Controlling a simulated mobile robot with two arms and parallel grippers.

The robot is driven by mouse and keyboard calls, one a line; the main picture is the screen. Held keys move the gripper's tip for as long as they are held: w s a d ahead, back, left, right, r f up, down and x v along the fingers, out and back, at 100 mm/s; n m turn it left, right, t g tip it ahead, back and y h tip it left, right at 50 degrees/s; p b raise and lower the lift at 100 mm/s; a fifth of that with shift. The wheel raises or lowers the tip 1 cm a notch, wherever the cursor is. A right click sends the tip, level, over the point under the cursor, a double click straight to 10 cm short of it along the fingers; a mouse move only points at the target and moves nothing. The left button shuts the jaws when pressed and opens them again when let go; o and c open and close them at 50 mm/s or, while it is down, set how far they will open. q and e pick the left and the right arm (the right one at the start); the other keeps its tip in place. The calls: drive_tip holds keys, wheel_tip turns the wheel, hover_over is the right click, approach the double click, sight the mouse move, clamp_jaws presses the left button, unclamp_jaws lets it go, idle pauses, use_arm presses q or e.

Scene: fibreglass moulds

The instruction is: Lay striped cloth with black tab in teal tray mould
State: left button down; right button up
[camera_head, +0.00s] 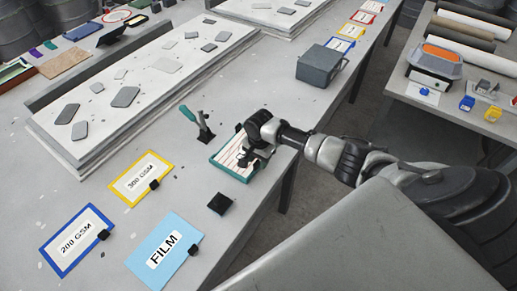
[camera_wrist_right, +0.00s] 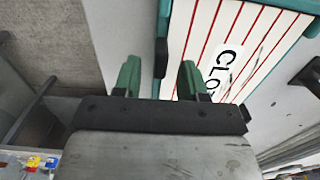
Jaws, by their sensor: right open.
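The teal tray mould (camera_head: 236,172) lies on the grey bench near its front edge. The white cloth with red stripes (camera_head: 228,150) lies inside the tray's rim; in the right wrist view it (camera_wrist_right: 262,22) looks flat and carries a label starting "CLO". My right gripper (camera_head: 246,158) is over the tray's right side and hides part of the cloth. In the right wrist view its two green fingers (camera_wrist_right: 160,78) stand apart. A black piece, seemingly the tab (camera_wrist_right: 161,56), shows between them at the tray's edge, apart from both fingers. My left gripper is not in view.
A teal-handled clamp (camera_head: 203,128) stands just behind the tray. A black square (camera_head: 220,203) and the blue FILM sheet (camera_head: 166,250) lie in front. A grey box (camera_head: 320,66) stands farther right. A large pale mould slab (camera_head: 150,80) fills the back left.

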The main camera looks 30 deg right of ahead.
wheel_tip(320, 180, up, 10)
drive_tip(key=shift+b, duration=0.35)
drive_tip(key=shift+d, duration=0.1)
